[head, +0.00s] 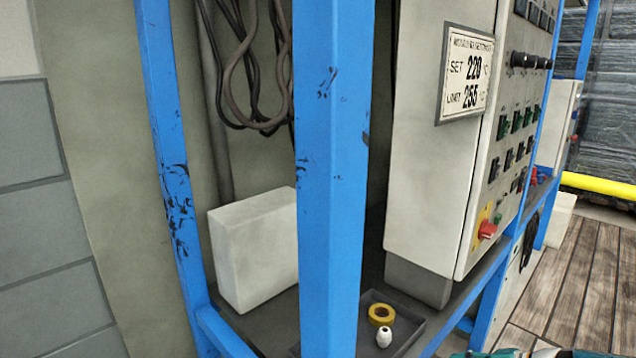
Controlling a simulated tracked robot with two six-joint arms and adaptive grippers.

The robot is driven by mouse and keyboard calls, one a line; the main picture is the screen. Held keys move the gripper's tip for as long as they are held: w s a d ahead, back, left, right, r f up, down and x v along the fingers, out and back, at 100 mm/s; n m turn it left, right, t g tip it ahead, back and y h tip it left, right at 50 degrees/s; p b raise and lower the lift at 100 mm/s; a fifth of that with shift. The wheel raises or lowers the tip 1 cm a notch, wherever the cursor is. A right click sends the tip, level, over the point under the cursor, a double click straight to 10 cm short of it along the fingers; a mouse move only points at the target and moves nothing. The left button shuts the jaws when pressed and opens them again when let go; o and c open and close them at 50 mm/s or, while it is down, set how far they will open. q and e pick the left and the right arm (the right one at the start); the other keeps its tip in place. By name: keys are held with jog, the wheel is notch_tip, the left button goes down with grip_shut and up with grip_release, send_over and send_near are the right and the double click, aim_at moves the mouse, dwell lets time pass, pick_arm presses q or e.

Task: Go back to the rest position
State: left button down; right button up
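Neither of my grippers can be made out in the head view. A teal and white shape (515,353) is cut off by the bottom edge at the right; I cannot tell what it is. The view faces a blue steel frame (333,180) with worn paint, holding a grey control cabinet (432,170). A sign on the cabinet (467,75) reads SET 220 and LIMIT 255.
A pale box (252,248) stands on the frame's shelf. A dark tray (408,330) holds a yellow ring (381,314) and a small white piece (384,337). Cables (255,70) hang behind. Plank flooring (575,290) and a yellow rail (600,186) lie at the right.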

jog(key=s+a+f+n+g+h, duration=0.1)
jog(key=s+a+f+n+g, duration=0.15)
jog(key=s+a+f, duration=0.55)
jog(key=s+a+f+n+g+h, duration=0.25)
jog(key=s+a+f, duration=0.35)
jog(key=f, duration=0.4)
jog(key=s+a+f+n+g, duration=0.1)
jog(key=s+a+n, duration=0.2)
jog(key=s+a, duration=0.35)
jog(key=s+a+f+n+g, duration=0.1)
jog(key=s+a+f+n, duration=0.2)
jog(key=s, duration=0.6)
notch_tip(320, 180, up, 36)
jog(key=p, duration=3.4)
jog(key=shift+w+a+p, duration=0.2)
jog(key=shift+w+p, duration=0.15)
jog(key=shift+w, duration=0.1)
jog(key=shift+f, duration=0.1)
